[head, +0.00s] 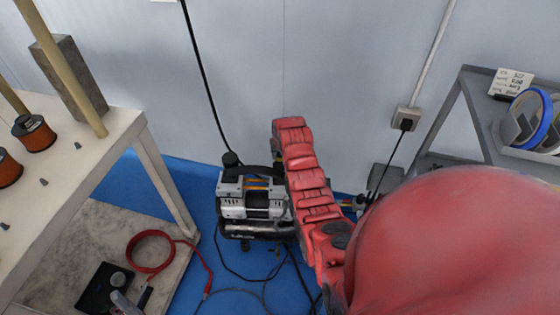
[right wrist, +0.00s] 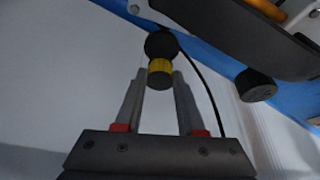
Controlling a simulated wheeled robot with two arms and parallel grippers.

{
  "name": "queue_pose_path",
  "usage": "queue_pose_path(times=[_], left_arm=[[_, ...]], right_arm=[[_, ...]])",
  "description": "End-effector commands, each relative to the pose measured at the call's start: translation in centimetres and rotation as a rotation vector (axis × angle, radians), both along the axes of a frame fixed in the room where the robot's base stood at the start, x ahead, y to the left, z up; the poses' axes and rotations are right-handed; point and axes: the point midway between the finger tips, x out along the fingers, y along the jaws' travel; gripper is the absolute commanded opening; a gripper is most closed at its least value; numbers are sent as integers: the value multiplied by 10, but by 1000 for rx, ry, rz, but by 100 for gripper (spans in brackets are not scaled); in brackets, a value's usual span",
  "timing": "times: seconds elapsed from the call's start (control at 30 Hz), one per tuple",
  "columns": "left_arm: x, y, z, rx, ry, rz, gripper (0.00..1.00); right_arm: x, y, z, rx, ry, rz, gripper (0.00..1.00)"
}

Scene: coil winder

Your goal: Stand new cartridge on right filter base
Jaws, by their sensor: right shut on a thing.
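In the right wrist view my right gripper (right wrist: 161,77) is shut on a small cartridge (right wrist: 160,68), a dark cylinder with a yellow band, and a black rounded part shows at its far end. In the head view my red right arm reaches toward the black and silver compressor (head: 250,207); the fingers and cartridge are hidden there. A black round cap (head: 230,159) stands at the compressor's upper left. In the wrist view the compressor's dark body (right wrist: 215,35) is at upper right, with a black knob (right wrist: 257,86) apart from the gripper. I cannot tell which part is the right filter base. My left gripper is out of view.
A white table (head: 75,165) with orange, black-topped spools (head: 34,133) stands at left. A grey shelf unit (head: 480,105) is at right. Black cables and a red hose (head: 150,268) lie low down. A wall socket (head: 405,120) has a cord.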

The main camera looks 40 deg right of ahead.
Motion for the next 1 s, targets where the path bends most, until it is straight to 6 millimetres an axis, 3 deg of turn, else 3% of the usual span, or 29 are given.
queue_pose_path(times=[0.2,0.57,0.6,0.73,1.0], left_arm=[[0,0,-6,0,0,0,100],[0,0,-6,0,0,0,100],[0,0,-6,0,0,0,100],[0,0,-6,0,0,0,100],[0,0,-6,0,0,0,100]], right_arm=[[-1,1,-33,2,5,1,0],[0,1,-36,0,0,1,0],[0,0,-36,-1,-1,1,44],[0,1,-35,0,0,1,67],[0,1,-35,0,0,1,68]])
